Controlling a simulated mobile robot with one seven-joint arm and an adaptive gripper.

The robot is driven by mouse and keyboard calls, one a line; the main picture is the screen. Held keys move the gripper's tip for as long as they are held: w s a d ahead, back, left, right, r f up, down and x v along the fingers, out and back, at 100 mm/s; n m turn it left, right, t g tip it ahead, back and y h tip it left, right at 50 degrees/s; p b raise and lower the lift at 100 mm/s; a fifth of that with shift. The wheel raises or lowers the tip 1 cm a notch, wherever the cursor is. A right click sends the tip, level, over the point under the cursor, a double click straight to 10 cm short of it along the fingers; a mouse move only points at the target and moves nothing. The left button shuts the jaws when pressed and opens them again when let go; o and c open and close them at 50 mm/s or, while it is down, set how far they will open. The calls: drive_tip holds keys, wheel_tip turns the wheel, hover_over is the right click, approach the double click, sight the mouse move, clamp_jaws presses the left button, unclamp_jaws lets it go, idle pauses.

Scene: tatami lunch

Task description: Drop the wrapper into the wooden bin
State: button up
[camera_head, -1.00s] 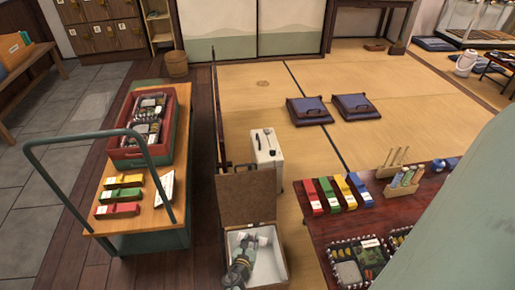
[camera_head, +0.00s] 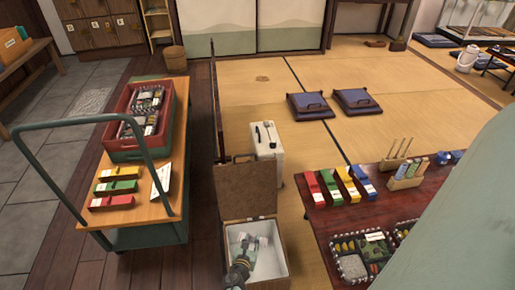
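The likely wooden bin (camera_head: 173,59) is a small round brown tub on the floor by the back wall, left of the pale sliding panels. I cannot pick out the wrapper with certainty. A white folded piece (camera_head: 161,179) lies on the cart's wooden top, but it may be a card. My gripper (camera_head: 240,272) is low at the bottom of the view, over the left part of an open brown box with a pale inside (camera_head: 278,262). Its fingers are small and dark, and whether they hold anything is unclear. The bin is far from it.
A green-handled cart (camera_head: 150,235) at left carries a red crate (camera_head: 122,142) and red, green and yellow boxes. A dark red table (camera_head: 325,222) at right holds boxes and food trays. A white case (camera_head: 268,143) stands behind the brown box.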

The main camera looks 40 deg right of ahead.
drive_tip(key=o, duration=0.5)
drive_tip(key=shift+o, duration=0.2)
wheel_tip(320, 180, up, 10)
idle(0.7)
idle(0.3)
